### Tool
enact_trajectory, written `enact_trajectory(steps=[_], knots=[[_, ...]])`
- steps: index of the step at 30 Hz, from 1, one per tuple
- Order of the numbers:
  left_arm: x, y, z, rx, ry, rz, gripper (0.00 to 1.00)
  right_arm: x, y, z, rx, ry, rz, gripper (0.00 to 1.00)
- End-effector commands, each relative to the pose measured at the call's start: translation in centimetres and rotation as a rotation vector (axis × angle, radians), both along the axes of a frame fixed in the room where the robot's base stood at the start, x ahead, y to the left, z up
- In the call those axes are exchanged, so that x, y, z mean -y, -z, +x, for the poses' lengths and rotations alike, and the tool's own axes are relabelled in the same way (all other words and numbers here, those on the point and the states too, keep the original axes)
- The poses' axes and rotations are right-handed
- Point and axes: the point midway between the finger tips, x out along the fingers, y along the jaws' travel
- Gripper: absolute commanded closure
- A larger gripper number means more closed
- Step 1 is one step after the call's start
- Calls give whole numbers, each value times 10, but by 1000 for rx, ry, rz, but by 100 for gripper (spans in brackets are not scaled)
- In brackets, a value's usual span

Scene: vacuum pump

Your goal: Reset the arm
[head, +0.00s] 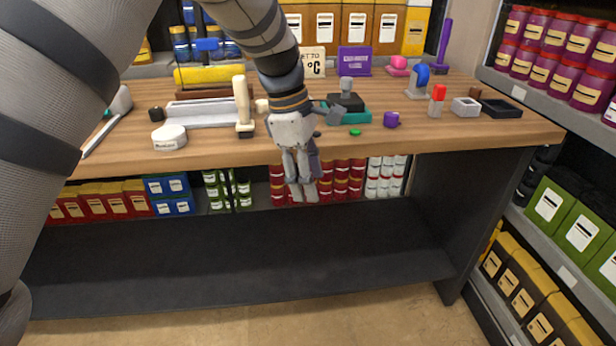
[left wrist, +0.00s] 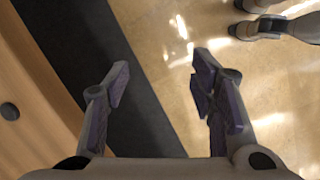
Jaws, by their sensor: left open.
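My left gripper (head: 302,192) hangs in front of the workbench's front edge in the head view, pointing down, with its fingers below the tabletop level. In the left wrist view the left gripper's two purple-padded fingers (left wrist: 160,88) are apart with nothing between them. My left arm comes in from the left and crosses over the bench. The wooden workbench (head: 470,145) stands in front of me. My right gripper is not seen in the head view.
The bench holds a white round container (head: 169,137), a teal-based device (head: 350,115), a purple cup (head: 391,120) and a red-topped bottle (head: 437,101). Below is a dark lower shelf (head: 250,255) with cans and boxes behind. Stocked shelves stand at right. Floor in front is clear.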

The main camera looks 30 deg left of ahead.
Motion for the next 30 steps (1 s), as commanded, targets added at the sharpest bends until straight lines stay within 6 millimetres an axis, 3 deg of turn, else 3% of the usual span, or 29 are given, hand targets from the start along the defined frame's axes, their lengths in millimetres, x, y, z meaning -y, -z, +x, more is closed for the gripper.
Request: enact_trajectory(steps=[8, 11, 14, 15, 17, 18, 21, 25, 27, 30], knots=[[0, 3, -1, -3, 3, 3, 49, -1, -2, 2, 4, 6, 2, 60], [-9, 49, -18, -24, 83, 52, 49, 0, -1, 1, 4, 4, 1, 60], [-24, 130, -64, -61, 282, 143, 49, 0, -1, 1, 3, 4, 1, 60], [-29, 162, -90, -79, 387, 177, 49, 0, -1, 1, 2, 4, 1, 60], [-35, 204, -133, -101, 564, 215, 49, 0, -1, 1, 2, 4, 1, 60], [-37, 228, -165, -116, 693, 230, 49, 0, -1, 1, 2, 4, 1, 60], [-34, 271, -251, -127, 1041, 225, 49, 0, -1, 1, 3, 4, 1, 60], [-17, 286, -345, -83, 1425, 147, 49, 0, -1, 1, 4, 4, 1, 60], [-7, 283, -376, -44, 1560, 108, 49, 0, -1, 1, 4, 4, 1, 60], [2, 278, -398, -4, 1661, 76, 49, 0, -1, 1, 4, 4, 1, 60]])
